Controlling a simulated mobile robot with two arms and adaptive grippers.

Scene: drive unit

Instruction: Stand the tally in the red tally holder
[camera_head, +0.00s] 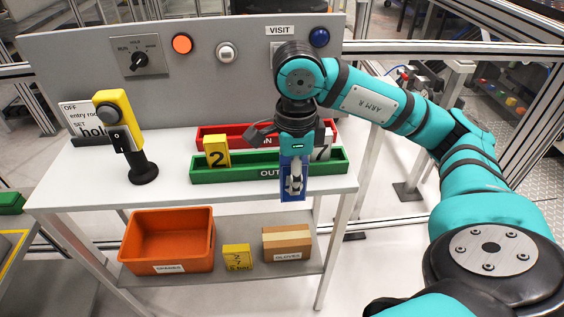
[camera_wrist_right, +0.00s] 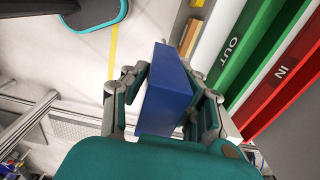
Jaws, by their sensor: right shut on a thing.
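My right gripper (camera_head: 293,180) is shut on a blue tally (camera_head: 294,161), pointing down over the front of the green holder. In the right wrist view the blue tally (camera_wrist_right: 167,95) sits between the fingers of the gripper (camera_wrist_right: 168,95); no number shows on its visible face. The red tally holder (camera_head: 225,131), marked IN, lies on the table behind the green holder (camera_head: 225,176), marked OUT. The red holder also shows in the right wrist view (camera_wrist_right: 290,78). The gripper hides part of both holders. My left gripper is not in view.
A yellow tally 2 (camera_head: 217,151) and a grey tally 7 (camera_head: 323,146) stand at the holders' ends. A yellow handset (camera_head: 119,120) stands at left. A grey control panel (camera_head: 80,65) rises behind. An orange bin (camera_head: 168,238) sits on the lower shelf.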

